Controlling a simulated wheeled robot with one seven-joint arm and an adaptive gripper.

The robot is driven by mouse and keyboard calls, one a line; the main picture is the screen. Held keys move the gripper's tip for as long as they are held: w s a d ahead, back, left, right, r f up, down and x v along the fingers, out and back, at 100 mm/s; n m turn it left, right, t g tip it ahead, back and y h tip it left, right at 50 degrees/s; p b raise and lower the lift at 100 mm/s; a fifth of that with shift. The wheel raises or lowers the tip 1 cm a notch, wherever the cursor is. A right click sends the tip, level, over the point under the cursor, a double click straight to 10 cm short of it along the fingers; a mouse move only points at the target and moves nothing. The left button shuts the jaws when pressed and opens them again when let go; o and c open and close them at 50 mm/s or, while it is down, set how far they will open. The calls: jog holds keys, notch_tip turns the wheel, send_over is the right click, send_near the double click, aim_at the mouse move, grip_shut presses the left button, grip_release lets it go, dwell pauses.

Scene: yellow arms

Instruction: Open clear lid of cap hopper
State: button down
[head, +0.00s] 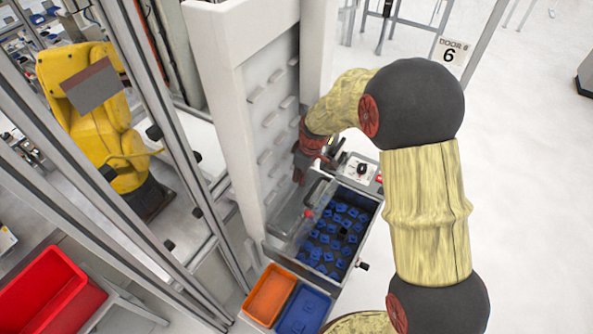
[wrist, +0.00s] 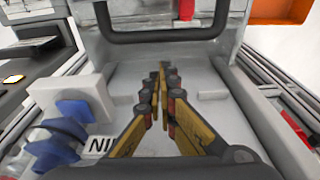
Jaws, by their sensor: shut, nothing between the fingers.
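The cap hopper (head: 372,224) is a grey box with many blue caps (head: 335,238) inside. A see-through pane, the clear lid (head: 288,212), shows at the hopper's left side and seems tilted up; its exact angle is hard to tell. A dark handle (head: 316,191) is on it. In the wrist view a black bar handle (wrist: 165,34) crosses the top, beyond my fingertips. My gripper (head: 299,176) is above the hopper's back-left corner, beside the white tower. In the wrist view its fingers (wrist: 161,72) are shut and empty. Contact with the lid cannot be told.
A white tower (head: 230,100) stands close left of my gripper. A control box (head: 358,170) is behind the hopper. An orange bin (head: 270,294) and a blue bin (head: 303,311) are in front. A yellow robot (head: 95,120) stands behind the frame posts. Open floor lies right.

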aim_at(314, 187)
jog(key=shift+s+d+r, duration=0.2)
jog(key=shift+s+d, duration=0.45)
jog(key=shift+d, duration=0.2)
jog(key=shift+d, duration=0.15)
jog(key=shift+s+d+r+b, duration=0.2)
jog(key=shift+s+d+b, duration=0.3)
jog(key=shift+d, duration=0.1)
jog(key=shift+s+d+r+b, duration=0.2)
jog(key=shift+s+d+b, duration=0.2)
jog(key=shift+d+b, duration=0.15)
jog(key=shift+r, duration=0.1)
notch_tip(314, 187, up, 12)
jog(key=s+d, duration=0.1)
jog(key=shift+d, duration=0.4)
jog(key=shift+f, duration=0.2)
